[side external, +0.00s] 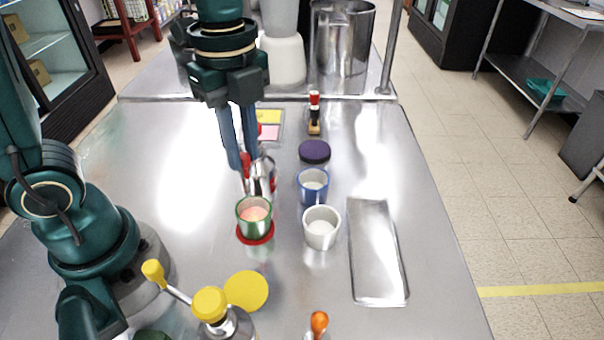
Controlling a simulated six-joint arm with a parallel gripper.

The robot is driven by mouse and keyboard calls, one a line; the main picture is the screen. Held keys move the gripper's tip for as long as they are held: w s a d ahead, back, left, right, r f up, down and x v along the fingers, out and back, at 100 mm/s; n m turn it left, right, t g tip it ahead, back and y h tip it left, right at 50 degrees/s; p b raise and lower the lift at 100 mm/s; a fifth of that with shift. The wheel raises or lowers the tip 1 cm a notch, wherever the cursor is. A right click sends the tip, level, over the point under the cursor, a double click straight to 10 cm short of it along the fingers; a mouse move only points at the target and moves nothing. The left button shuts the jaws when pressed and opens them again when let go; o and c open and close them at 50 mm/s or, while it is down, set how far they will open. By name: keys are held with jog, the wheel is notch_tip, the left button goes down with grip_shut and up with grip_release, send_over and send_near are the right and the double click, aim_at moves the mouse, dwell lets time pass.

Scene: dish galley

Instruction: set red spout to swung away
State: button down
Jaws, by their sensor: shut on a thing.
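The red spout (246,160) belongs to a small silver fixture (263,178) with red parts, standing near the middle of the steel counter. My gripper (245,164) points down beside the fixture's left side, with its two blue fingers close together on the red spout. The fingers hide part of the spout, so its exact direction is hard to tell. A green-rimmed cup (254,218) with pinkish contents stands just in front of the fixture, on a red disc (257,238).
A blue cup (313,188), a white cup (321,228) and a purple disc (314,151) stand to the right, beside a metal tray (377,255). A yellow-capped fixture (209,303) and yellow disc (246,290) are in front. A red-topped stamp-like item (314,112) stands behind.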

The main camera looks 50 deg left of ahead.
jog(key=shift+s+a, duration=0.1)
jog(key=s+a+m, duration=0.1)
jog(key=a+m, duration=0.6)
jog(key=m, duration=0.6)
jog(key=shift+s+a, duration=0.2)
dwell(0.6)
jog(key=c, duration=0.8)
grip_release()
jog(key=shift+o, duration=0.2)
jog(key=shift+r, duration=0.15)
notch_tip(320, 180, up, 5)
